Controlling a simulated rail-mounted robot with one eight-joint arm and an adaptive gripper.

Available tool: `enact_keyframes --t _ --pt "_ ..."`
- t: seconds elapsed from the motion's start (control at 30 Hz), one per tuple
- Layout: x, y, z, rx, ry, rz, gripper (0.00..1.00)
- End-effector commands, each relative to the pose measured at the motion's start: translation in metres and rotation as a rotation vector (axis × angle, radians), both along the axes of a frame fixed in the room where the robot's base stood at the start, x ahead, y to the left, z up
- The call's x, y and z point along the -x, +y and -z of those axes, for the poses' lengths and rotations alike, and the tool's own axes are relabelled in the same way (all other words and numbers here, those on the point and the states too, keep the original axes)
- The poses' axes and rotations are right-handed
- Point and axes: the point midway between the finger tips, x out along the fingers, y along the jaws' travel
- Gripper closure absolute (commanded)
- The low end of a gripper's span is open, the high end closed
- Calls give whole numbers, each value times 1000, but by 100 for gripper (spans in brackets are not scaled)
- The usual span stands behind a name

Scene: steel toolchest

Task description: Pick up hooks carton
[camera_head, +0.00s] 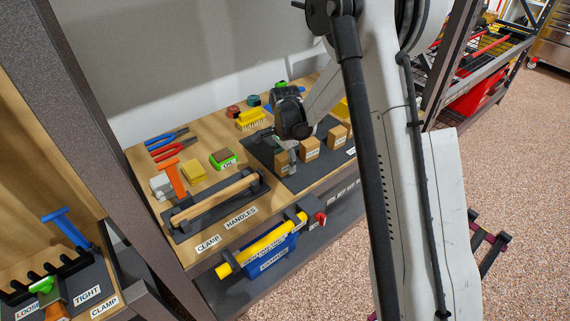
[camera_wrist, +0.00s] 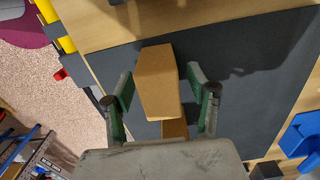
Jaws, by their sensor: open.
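Three brown cartons stand in a row on the dark mat (camera_head: 262,151) in the head view: a left carton (camera_head: 282,166), a middle carton (camera_head: 309,148) and a right carton (camera_head: 337,134). Their labels are too small to read, so I cannot tell which is the hooks carton. My gripper (camera_head: 290,150) is down at the left carton. In the wrist view, my gripper (camera_wrist: 160,80) is open, with one finger on each side of a carton (camera_wrist: 157,75) and visible gaps on both sides. Part of another carton (camera_wrist: 174,129) shows behind it, partly hidden by the gripper body.
A green-edged block (camera_head: 223,158), a yellow sponge (camera_head: 193,171) and a yellow brush (camera_head: 250,119) are nearby. A blue bin (camera_head: 270,257) with a yellow tube sits below the shelf edge. Bare mat surrounds the cartons.

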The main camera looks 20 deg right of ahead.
Motion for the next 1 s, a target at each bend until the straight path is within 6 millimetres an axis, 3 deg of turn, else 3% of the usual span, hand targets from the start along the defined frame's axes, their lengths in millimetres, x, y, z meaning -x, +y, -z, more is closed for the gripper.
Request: enact_keyframes --t 0.07,0.43,0.77,1.0 --pt "0 0 0 0 0 0 47" --pt "0 0 0 0 0 0 97" --pt "0 0 -3 0 0 0 97" --pt "0 0 -29 0 0 0 97"
